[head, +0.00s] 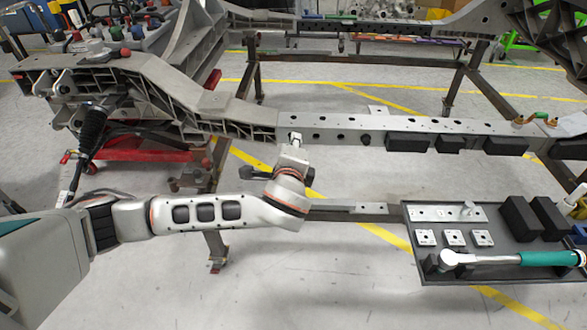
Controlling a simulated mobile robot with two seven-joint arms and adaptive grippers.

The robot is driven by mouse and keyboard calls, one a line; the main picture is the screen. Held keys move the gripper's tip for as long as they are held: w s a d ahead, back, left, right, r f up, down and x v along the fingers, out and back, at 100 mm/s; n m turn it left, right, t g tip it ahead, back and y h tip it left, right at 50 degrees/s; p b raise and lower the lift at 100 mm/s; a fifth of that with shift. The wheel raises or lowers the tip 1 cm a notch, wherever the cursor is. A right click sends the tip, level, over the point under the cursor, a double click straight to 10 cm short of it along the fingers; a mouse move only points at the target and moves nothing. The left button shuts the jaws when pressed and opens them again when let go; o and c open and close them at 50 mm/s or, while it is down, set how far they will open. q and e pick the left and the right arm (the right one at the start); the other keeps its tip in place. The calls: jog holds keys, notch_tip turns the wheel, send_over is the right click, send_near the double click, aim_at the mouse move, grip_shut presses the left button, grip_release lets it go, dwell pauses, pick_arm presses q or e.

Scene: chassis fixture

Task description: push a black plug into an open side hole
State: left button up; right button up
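The grey chassis rail (290,127) runs across the middle of the head view, with dark round spots along its side face. Two of them, a side hole (316,137) and another side hole (341,137), look open. A larger, bulging dark spot (366,139) looks like a black plug seated in the rail. My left gripper (296,138) is at the rail's side face, just left of these spots. Its fingertips are small and point at the rail; I cannot tell whether they touch it or hold a plug. My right gripper is out of view.
Black blocks (407,142) hang along the rail to the right. A dark tray (408,270) at lower right holds plates, black blocks and a teal-handled ratchet (548,259). A lower beam (345,214) runs beside my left wrist. Floor in front is clear.

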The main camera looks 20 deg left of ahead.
pick_arm(q)
notch_tip(320, 180, down, 8)
jog(key=t+b, duration=0.2)
jog(key=b, duration=0.2)
jog(key=w+a+t+y+b, duration=0.1)
jog(key=w+a+b, duration=0.1)
jog(key=w, duration=0.3)
jog(key=shift+w+a+b, duration=0.3)
jog(key=shift+a+b, duration=0.1)
jog(key=shift+a, duration=0.15)
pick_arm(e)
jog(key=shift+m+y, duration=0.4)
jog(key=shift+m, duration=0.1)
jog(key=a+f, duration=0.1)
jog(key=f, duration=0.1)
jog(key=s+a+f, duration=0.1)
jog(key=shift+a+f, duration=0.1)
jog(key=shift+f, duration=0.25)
pick_arm(q)
jog(key=shift+r, duration=0.25)
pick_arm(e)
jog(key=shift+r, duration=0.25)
pick_arm(q)
jog(key=shift+p, duration=0.4)
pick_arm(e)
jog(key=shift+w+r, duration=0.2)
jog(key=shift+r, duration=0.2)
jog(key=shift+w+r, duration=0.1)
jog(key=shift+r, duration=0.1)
